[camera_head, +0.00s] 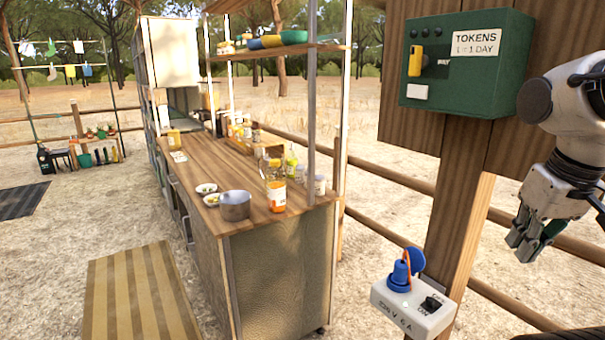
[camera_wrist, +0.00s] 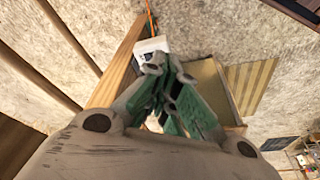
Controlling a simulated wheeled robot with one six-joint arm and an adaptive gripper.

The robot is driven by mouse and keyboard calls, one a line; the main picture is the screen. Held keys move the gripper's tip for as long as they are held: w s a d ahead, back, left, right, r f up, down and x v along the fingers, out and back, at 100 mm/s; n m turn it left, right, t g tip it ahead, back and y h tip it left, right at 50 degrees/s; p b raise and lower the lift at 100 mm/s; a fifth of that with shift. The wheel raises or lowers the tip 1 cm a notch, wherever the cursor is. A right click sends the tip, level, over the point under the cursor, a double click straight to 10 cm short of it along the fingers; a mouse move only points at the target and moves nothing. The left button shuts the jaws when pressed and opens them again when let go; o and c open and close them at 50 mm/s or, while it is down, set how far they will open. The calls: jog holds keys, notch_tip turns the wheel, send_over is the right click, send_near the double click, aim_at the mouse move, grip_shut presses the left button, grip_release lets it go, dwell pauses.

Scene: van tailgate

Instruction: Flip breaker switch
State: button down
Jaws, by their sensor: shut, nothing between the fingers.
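The breaker switch (camera_head: 431,304) is a small black rocker on top of a white power box (camera_head: 397,312) at the bottom of the head view, fixed to a wooden post. A blue plug (camera_head: 400,275) with an open blue cap stands on the same box, to the left of the switch. My gripper (camera_head: 524,245) is at the right of the head view, above and to the right of the box and apart from it. It is shut and empty, pointing down. In the wrist view my gripper (camera_wrist: 163,88) hides most of the white box (camera_wrist: 152,45); the switch cannot be made out there.
The wooden post (camera_head: 455,225) rises behind the box and carries a green token box (camera_head: 467,65) above. Fence rails (camera_head: 390,179) run behind. A kitchen counter (camera_head: 240,170) with a pot (camera_head: 235,205) and bottles stands left. Open air lies between gripper and box.

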jog(key=shift+s+r+t, duration=0.2)
jog(key=shift+r+t, duration=0.15)
jog(key=shift+r, duration=0.2)
jog(key=shift+s+r+t, duration=0.15)
jog(key=shift+r+t, duration=0.2)
jog(key=shift+r, duration=0.2)
